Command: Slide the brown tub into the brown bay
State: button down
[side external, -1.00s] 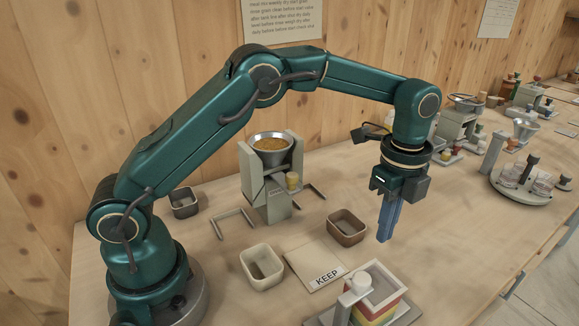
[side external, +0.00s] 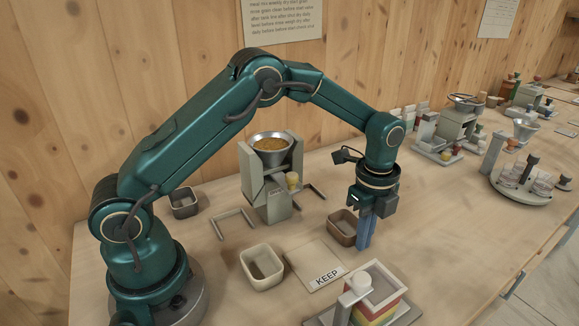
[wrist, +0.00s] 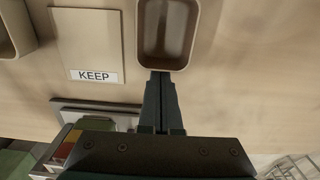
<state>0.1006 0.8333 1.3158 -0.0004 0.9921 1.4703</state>
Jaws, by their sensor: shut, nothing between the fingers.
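The brown tub (side external: 342,230) stands upright and empty on the bench, right of the KEEP card; it also shows in the wrist view (wrist: 167,62). My gripper (side external: 363,247) is shut and empty, pointing down at the tub's right side, low near the bench. In the wrist view my fingertips (wrist: 160,76) sit together at the tub's near wall; I cannot tell whether they touch it. Two U-shaped bays lie beside the feed mixer (side external: 270,190): a left bay (side external: 217,230) and a right bay (side external: 319,191).
A cream tub (side external: 262,278) stands left of the KEEP card (side external: 312,262). A dark grey tub (side external: 184,210) stands near the wall. A device with coloured layers (side external: 372,300) is at the front. Bench space between the brown tub and the right bay looks clear.

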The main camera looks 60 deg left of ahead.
jog(key=a, duration=1.3)
jog(key=shift+a, duration=0.4)
